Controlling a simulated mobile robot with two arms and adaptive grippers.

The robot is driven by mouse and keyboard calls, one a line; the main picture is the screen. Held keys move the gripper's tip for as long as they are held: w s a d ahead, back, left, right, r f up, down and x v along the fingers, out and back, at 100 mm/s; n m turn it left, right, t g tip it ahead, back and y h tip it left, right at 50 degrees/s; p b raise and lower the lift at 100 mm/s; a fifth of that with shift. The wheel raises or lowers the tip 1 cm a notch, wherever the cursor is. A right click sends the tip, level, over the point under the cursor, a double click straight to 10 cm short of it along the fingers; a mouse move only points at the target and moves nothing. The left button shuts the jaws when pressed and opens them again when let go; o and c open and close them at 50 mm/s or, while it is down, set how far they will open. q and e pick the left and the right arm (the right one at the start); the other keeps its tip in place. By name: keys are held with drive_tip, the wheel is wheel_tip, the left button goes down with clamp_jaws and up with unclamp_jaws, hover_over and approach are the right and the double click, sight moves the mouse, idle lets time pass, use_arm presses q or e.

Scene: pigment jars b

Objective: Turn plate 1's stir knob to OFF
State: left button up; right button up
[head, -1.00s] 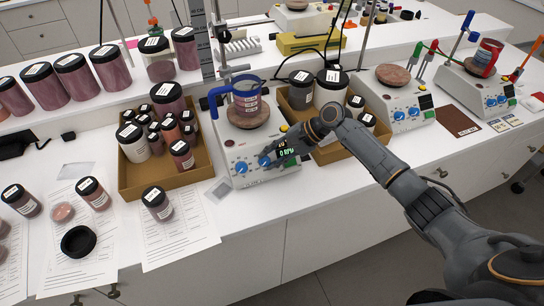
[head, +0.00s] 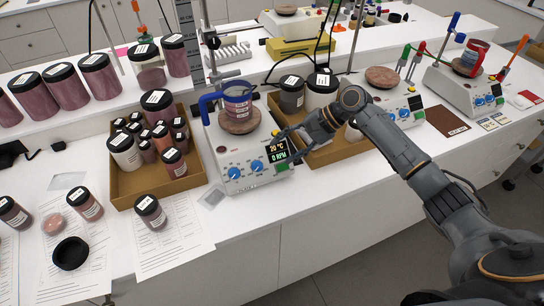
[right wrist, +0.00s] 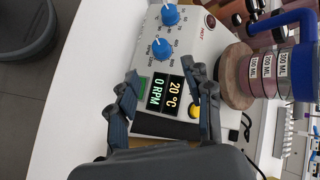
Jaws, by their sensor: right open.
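Plate 1 seems to be the nearest stirring hotplate (head: 222,158), with two blue knobs on its sloped front. The knob beside the display, which I take as the stir knob (head: 257,166), also shows in the right wrist view (right wrist: 160,48). The other blue knob (head: 233,173) is left of it. The display (head: 279,156) reads 20 °C and 0 RPM. I cannot read the stir knob's pointer surely. My right gripper (right wrist: 165,78) is open and empty, its fingers over the display side, apart from both knobs. My left gripper is not in view.
A blue-clamped beaker (head: 238,100) stands on plate 1's round top. A cardboard box of jars (head: 150,192) is left of the plate, and another box (head: 318,153) is behind my right gripper. Bench in front of the plate is mostly clear.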

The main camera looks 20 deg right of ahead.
drive_tip(key=shift+v, duration=1.8)
